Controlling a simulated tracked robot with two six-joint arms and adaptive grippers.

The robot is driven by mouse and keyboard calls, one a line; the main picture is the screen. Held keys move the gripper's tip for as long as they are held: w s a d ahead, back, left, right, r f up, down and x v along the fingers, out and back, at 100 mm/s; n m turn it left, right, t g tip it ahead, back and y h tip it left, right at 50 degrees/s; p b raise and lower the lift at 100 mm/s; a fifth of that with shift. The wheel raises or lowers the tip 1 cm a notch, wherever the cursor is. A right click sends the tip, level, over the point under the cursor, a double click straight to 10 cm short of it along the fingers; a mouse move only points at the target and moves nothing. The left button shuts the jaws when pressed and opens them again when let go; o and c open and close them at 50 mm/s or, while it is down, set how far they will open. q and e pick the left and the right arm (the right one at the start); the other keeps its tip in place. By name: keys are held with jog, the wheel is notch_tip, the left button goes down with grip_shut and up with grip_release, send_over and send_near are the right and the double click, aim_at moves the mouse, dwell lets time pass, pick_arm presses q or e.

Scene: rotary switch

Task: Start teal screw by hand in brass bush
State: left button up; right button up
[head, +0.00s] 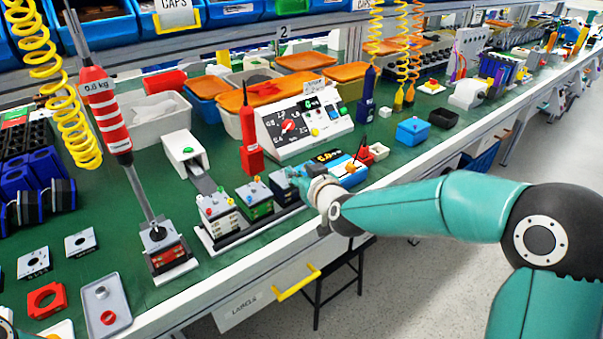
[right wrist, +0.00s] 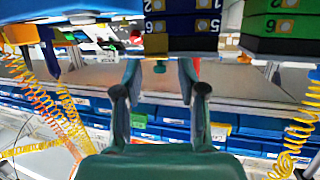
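In the right wrist view, which is upside down, a small teal screw (right wrist: 160,68) shows between my two right fingertips. A brass-coloured bush (right wrist: 155,43) on a dark blue switch block (right wrist: 182,24) lies close beyond it. I cannot tell whether screw and bush touch. My right gripper (right wrist: 159,78) is open, its fingers standing apart on both sides of the screw with a gap to each. In the head view the right gripper (head: 303,182) is at the rightmost block (head: 284,186) of the rack, hiding part of it. My left gripper is not in view.
A red tool (head: 249,140) and a white control panel (head: 303,125) stand behind. A blue box (head: 345,167) is close right. A hanging red screwdriver (head: 105,112) is farther left.

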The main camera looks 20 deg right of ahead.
jog(key=v, duration=1.2)
jog(key=shift+f, duration=0.1)
dwell(0.7)
